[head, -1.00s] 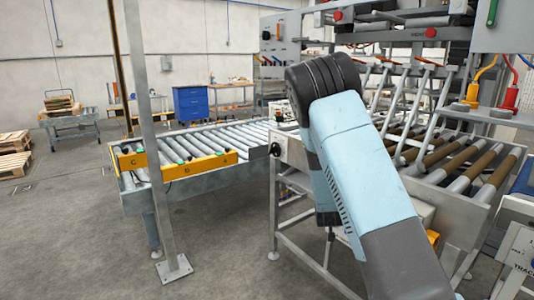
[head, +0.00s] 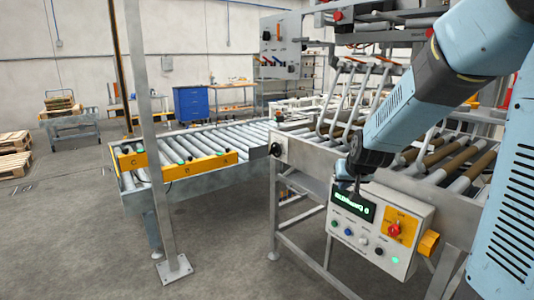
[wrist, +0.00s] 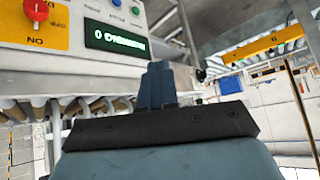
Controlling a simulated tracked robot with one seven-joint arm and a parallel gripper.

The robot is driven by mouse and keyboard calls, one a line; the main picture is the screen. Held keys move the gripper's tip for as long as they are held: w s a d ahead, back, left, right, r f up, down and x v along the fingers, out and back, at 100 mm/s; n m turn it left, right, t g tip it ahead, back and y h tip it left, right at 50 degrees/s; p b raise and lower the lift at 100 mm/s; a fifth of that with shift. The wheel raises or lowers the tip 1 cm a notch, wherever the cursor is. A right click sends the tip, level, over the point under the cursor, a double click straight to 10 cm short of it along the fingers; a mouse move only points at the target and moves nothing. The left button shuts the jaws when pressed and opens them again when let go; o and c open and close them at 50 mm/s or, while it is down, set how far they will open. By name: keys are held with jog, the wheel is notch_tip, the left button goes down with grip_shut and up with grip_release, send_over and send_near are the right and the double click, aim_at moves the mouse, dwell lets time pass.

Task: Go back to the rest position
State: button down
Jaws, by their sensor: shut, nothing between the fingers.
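My gripper (wrist: 158,86) is shut and empty in the wrist view, its two dark blue fingers together. In the head view my arm comes down from the upper right and ends in my gripper (head: 346,186), small and dark, in front of the upper left part of a white control box (head: 345,220). The box has a green-lit display (head: 354,206), several buttons and a red knob on a yellow plate. I cannot tell whether the fingertips touch the box. The wrist view shows the display (wrist: 118,39) beyond the fingers.
A roller conveyor (head: 190,160) with a yellow end bar stands at the left, behind a grey post (head: 155,150). The machine frame (head: 315,165) with rollers and bent bars lies behind the box and my arm. Pallets and a blue cabinet (head: 190,103) are far back.

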jog(key=s+r+g, duration=0.1)
jog(key=s+r, duration=0.2)
jog(key=s, duration=0.6)
jog(key=s+r, duration=0.3)
jog(key=s, duration=0.7)
jog(key=s+r+g, duration=0.1)
jog(key=s+r, duration=0.3)
jog(key=s, duration=0.5)
jog(key=shift+s+d+n+g, duration=0.2)
jog(key=shift+d+n+g, duration=0.05)
jog(key=shift+n+g, duration=0.05)
